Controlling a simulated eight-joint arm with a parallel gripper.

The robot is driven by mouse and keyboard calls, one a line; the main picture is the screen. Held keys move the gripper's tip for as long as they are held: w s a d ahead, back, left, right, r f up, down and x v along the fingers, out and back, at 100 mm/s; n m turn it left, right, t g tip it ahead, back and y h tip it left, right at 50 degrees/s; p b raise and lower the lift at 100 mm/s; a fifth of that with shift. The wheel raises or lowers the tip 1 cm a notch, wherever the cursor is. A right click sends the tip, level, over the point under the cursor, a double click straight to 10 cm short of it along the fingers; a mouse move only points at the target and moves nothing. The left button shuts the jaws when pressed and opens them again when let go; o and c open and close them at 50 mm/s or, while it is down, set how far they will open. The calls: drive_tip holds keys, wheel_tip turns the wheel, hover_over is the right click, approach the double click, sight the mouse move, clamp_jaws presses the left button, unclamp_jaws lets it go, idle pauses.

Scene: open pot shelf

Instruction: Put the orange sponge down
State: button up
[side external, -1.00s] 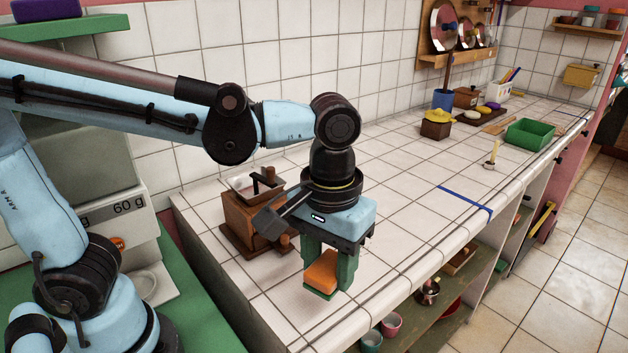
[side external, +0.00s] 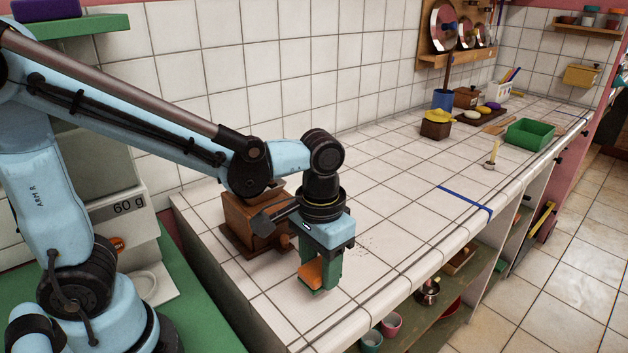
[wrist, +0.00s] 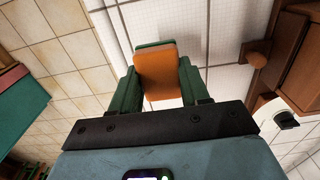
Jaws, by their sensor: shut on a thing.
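The orange sponge (side external: 311,274) is a small block with a thin green layer on one face. My gripper (side external: 320,275) is shut on it, with one green finger on each side. In the wrist view the sponge (wrist: 158,73) sits between the two green fingers, its orange face toward the camera. In the side view it is low over the near end of the white tiled counter (side external: 385,210). I cannot tell whether its underside touches the tiles.
A wooden box with a knob (side external: 250,222) stands close to my gripper on the left. Dark specks (side external: 368,243) lie on the tiles to the right. The counter's front edge (side external: 400,297) is near. The middle of the counter is mostly clear.

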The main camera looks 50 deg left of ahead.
sight(319, 295)
drive_tip(key=shift+w+a+f, duration=0.15)
drive_tip(key=shift+w+f, duration=0.05)
drive_tip(key=shift+f, duration=1.95)
drive_tip(key=shift+f, duration=0.1)
drive_tip(key=o, duration=0.9)
drive_tip(key=shift+o, duration=0.2)
